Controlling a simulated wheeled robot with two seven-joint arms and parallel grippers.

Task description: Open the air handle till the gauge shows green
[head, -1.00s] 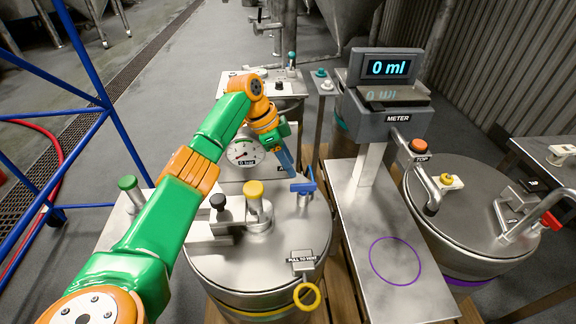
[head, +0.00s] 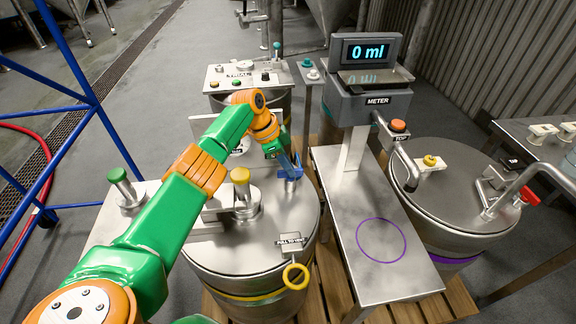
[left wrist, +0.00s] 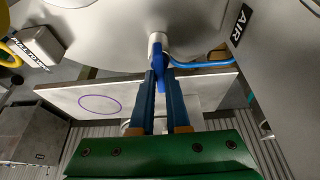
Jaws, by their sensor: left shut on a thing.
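The blue air handle (head: 291,179) sits on a short metal stem on the steel lid of the near tank (head: 258,262). My left gripper (head: 286,166) reaches down to it from behind and is shut on it. In the left wrist view the handle (left wrist: 158,68) lies between the two blue fingers, below the pale stem. The gauge (head: 239,149) stands behind my left arm; its dial and needle are mostly covered, so its reading cannot be seen. My right gripper is not in view.
A yellow-topped knob (head: 241,177) and a yellow pull ring (head: 296,277) are on the same tank. The meter (head: 374,104) reads 0 ml beside it, above a steel table with a purple circle (head: 381,241). A blue frame (head: 75,150) stands at left.

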